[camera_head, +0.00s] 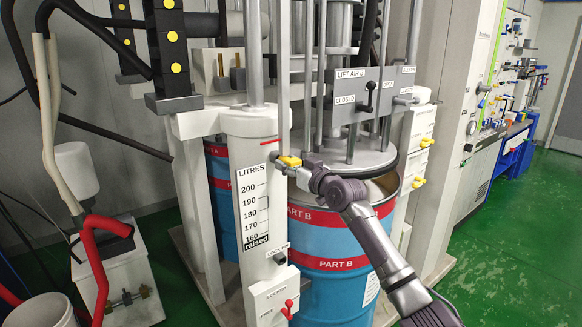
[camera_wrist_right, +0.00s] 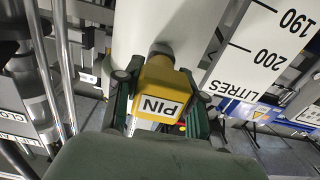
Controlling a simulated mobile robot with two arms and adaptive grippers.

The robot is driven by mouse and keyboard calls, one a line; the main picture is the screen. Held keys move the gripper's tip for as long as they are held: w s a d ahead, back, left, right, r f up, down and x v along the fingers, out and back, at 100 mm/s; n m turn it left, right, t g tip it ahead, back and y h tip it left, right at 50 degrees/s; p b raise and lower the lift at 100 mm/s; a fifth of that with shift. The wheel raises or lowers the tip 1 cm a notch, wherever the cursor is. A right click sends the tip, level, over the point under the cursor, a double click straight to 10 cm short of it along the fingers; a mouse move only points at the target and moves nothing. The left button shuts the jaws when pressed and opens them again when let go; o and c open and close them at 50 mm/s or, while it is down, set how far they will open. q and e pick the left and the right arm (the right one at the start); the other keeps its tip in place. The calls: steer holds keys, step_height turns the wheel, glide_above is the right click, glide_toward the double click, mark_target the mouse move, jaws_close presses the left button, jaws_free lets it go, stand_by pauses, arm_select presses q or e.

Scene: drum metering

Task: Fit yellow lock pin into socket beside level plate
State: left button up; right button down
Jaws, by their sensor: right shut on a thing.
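The yellow lock pin (camera_head: 288,161), a block marked PIN, also shows in the right wrist view (camera_wrist_right: 163,88). My right gripper (camera_head: 301,166) is shut on it, with a dark finger on each side in the wrist view (camera_wrist_right: 162,97). The pin's front end meets a short grey round collar (camera_wrist_right: 161,48) at the white column. I cannot tell how deep it sits, and the socket's mouth is hidden. The level plate (camera_head: 253,205), a white LITRES scale, is on the column below and left of the pin. My left gripper is not in view.
A blue and red PART B drum (camera_head: 330,245) stands right behind the column, under a lifted plate. A lever panel (camera_head: 362,95) is above. A black knob (camera_head: 279,258) and a red-handled valve (camera_head: 287,309) sit low on the column. Green floor (camera_head: 515,230) is clear at right.

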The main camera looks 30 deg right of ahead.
steer(key=shift+w, duration=0.25)
steer(key=c, duration=0.6)
jaws_free()
steer(key=shift+s+f, duration=0.1)
steer(key=shift+s, duration=0.45)
steer(key=s, duration=1.1)
steer(key=shift+d, duration=0.45)
